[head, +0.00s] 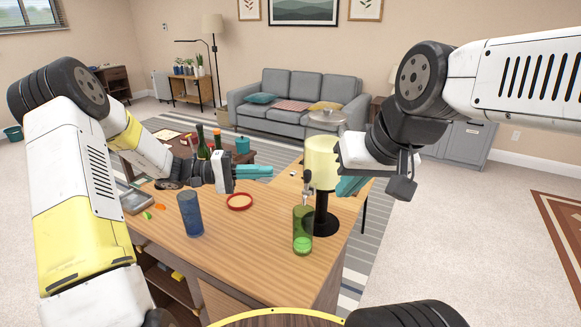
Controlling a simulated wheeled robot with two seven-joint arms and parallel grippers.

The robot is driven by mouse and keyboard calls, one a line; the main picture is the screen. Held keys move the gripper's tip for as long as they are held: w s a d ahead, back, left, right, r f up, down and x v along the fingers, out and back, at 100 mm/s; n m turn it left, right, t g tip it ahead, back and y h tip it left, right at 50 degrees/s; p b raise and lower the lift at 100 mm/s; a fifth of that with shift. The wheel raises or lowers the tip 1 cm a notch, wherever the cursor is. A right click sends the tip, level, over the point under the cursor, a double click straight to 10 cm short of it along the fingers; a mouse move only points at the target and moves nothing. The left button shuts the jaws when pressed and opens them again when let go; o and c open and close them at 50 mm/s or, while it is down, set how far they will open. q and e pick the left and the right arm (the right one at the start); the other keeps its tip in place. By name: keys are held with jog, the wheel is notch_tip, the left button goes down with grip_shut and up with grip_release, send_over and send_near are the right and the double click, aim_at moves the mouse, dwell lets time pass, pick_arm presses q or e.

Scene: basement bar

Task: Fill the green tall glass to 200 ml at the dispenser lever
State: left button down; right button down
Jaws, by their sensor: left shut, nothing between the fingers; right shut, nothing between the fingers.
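The green tall glass (302,222) stands upright on the wooden counter, below the tap (308,184) of the dispenser. Its bottom part is brighter green; I cannot tell whether that is liquid or the glass base. The lever is too small to make out clearly from the tap. My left gripper (268,171) is shut and empty, left of the tank. My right gripper (347,187) is shut and empty, close to the tank's right side; contact cannot be told.
A blue glass (190,214) and a red-rimmed round dish (239,202) stand on the counter (245,245) left of the green glass. A grey tray (137,202) lies at the left edge. Bottles and a teal pot (242,145) are behind my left gripper. The counter's front middle is clear.

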aim_at(307, 176)
pick_arm(q)
jog(key=d, duration=1)
jog(key=shift+s, duration=0.3)
jog(key=shift+s+a+m+h, duration=0.15)
jog(key=shift+s+m+h, duration=0.15)
jog(key=shift+m, duration=0.3)
jog(key=m+h, duration=0.1)
jog(key=m, duration=0.1)
jog(key=s+a+m+g, duration=0.1)
jog(key=m, duration=0.1)
jog(key=s+m+g+h, duration=0.1)
jog(key=m, duration=0.1)
jog(key=shift+a+f+h, duration=0.15)
jog(key=shift+a+h, duration=0.1)
jog(key=shift+h, duration=0.05)
jog(key=shift+s+a+f, duration=0.1)
jog(key=shift+s+a, duration=0.05)
jog(key=shift+s, duration=0.15)
dwell(3.0)
